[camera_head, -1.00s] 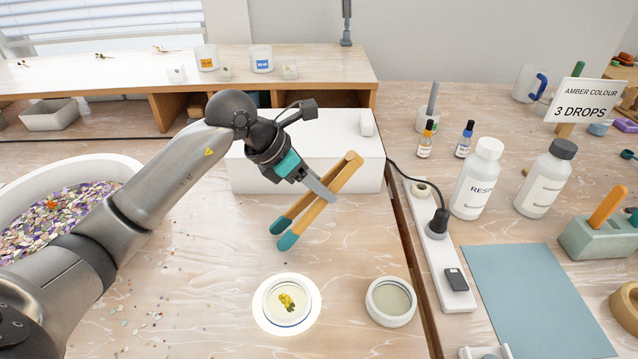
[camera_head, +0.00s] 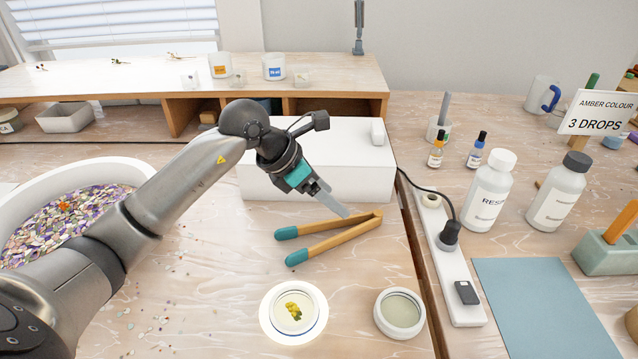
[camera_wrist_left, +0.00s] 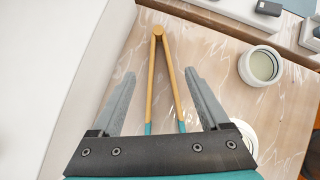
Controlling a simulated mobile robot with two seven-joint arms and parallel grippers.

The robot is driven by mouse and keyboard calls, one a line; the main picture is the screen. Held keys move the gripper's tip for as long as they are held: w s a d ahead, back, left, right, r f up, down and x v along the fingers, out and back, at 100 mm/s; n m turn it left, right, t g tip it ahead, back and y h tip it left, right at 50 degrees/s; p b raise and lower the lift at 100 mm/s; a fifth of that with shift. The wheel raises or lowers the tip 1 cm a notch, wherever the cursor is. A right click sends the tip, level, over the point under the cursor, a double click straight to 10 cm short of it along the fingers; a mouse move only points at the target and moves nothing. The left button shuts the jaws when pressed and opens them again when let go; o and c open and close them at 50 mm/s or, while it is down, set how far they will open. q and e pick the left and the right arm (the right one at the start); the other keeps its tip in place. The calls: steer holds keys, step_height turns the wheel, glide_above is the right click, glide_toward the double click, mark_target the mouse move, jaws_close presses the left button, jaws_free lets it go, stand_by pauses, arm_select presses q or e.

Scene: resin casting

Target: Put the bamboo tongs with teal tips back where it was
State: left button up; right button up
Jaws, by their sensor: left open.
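The bamboo tongs with teal tips (camera_head: 340,239) lie on the wooden table in front of the white box, teal tips to the left and joined end to the right. My left gripper (camera_head: 338,208) is just over them, its fingers pointing down and to the right. In the left wrist view the gripper (camera_wrist_left: 160,73) is open, with the tongs (camera_wrist_left: 152,85) showing between and beyond its fingers, apart from both. My right gripper is not in view.
A white box (camera_head: 320,160) stands behind the tongs. A round mould with yellow flowers (camera_head: 294,311) and a pale jar (camera_head: 399,312) stand in front. A power strip (camera_head: 452,265) lies to the right, and a bowl of coloured chips (camera_head: 120,172) to the left.

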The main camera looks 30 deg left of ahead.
arm_select(q)
steer(key=p+v, duration=0.3)
steer(key=v, duration=1)
steer(key=shift+w+d, duration=0.15)
steer(key=shift+d, duration=0.05)
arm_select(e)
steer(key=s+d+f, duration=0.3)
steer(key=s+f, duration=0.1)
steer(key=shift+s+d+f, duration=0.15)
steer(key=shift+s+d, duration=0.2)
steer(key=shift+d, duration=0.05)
arm_select(q)
steer(key=shift+r, duration=0.15)
stand_by(0.6)
